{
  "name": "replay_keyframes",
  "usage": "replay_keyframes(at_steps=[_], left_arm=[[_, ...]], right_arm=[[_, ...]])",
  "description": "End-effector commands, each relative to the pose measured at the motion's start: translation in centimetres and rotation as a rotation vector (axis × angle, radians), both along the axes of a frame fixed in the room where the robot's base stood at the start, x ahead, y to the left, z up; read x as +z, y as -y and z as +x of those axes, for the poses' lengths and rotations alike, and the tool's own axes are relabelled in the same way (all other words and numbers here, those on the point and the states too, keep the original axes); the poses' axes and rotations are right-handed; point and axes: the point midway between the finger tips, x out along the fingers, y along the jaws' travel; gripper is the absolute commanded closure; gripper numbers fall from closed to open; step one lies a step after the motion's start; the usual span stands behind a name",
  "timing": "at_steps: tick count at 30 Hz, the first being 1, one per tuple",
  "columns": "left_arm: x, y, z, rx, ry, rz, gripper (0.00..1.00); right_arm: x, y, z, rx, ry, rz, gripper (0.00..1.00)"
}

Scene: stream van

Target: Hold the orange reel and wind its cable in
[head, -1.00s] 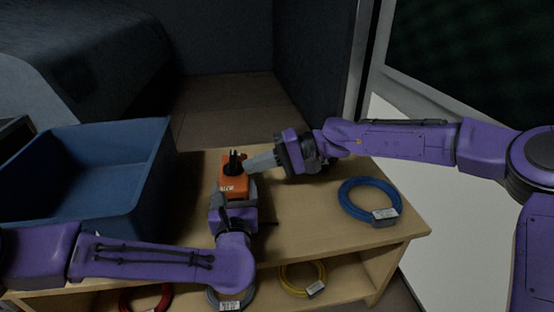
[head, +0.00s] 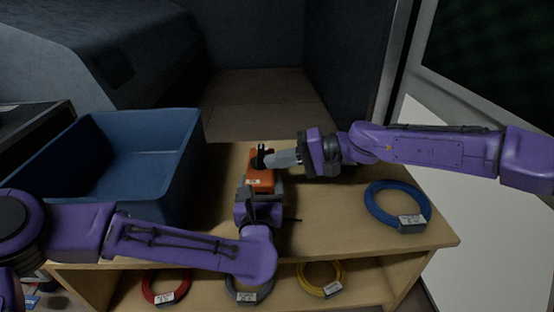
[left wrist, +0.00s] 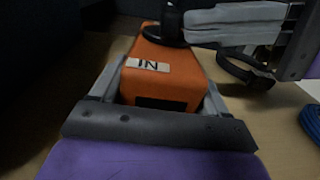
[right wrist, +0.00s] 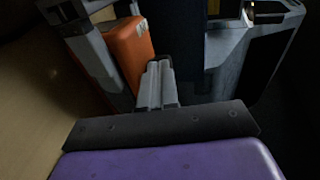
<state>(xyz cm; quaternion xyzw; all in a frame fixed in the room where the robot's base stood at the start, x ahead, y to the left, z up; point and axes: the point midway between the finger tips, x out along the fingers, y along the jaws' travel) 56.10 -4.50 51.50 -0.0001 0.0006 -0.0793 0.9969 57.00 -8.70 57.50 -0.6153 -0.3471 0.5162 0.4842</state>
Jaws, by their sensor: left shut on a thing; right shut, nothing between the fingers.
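The orange reel (head: 260,182) sits on the wooden bench top, right of the blue bin. My left gripper (head: 262,187) is shut on its body, with a grey finger on each side. In the left wrist view the reel (left wrist: 170,80) shows a white label reading "IN" and a black crank or knob (left wrist: 166,30) on top. My right gripper (head: 272,160) is shut and empty, its fingertips beside the black crank; I cannot tell if they touch. The shut right fingers (right wrist: 157,85) also show in the right wrist view. A short thin dark piece, perhaps cable, shows right of the left gripper.
The blue bin (head: 190,150) stands open and close on the left. A blue cable coil (head: 376,210) lies on the bench at right. Red (head: 150,294), grey (head: 236,294) and yellow (head: 308,284) coils are on the shelf below.

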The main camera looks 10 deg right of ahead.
Motion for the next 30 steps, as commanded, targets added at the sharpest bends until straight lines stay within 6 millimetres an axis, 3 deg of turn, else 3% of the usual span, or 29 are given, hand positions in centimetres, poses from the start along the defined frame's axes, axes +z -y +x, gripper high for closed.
replay_keyframes(at_steps=[14, 30], left_arm=[[0.1, 0.1, 0.0, -0.003, 0.003, 0.0, 0.62], [0.1, 0.1, 0.0, -0.002, 0.003, 0.0, 0.62]], right_arm=[[0.1, -0.6, -0.6, -0.145, 0.0, 0.002, 1.0], [-0.1, -2.9, -1.7, -0.627, 0.0, -0.01, 1.0]])
